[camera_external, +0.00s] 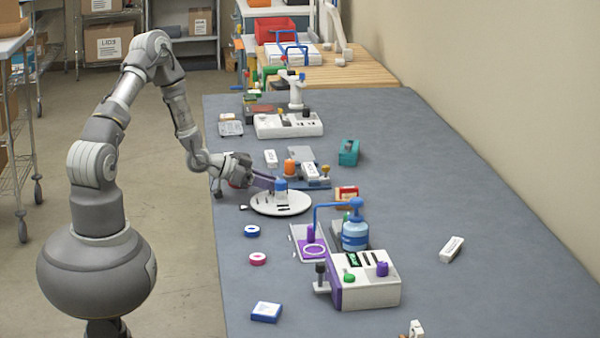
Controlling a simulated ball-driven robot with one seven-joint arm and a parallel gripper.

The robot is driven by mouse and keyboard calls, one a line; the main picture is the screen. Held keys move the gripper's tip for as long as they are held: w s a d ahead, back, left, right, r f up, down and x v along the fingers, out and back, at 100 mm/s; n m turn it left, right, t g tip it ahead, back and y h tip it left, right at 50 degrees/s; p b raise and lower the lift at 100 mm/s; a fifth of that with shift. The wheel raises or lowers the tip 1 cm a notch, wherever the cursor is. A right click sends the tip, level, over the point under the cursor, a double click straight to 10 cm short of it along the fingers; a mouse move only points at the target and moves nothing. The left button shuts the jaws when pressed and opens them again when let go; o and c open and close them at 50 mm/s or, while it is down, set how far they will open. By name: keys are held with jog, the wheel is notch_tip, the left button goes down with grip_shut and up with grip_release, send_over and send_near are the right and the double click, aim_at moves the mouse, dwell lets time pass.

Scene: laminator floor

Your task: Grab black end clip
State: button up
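My gripper (271,183) reaches in from the left, low over a white round plate (298,207) on the long grey table. Its fingers are beside a small blue-topped white piece at the plate's back edge. Whether they touch it or are closed cannot be made out. Several small dark strips (284,208) lie on the plate. A tiny dark piece (243,207) lies just left of the plate. Either could be a black end clip, but they are too small to tell.
A blue-and-white bottle (355,235) with a blue arched tube and a white-and-purple machine (366,283) stand in front of the plate. Behind it are an orange-capped device (290,167) and a teal block (349,152). The table's right side is mostly clear.

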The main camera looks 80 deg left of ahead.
grip_shut()
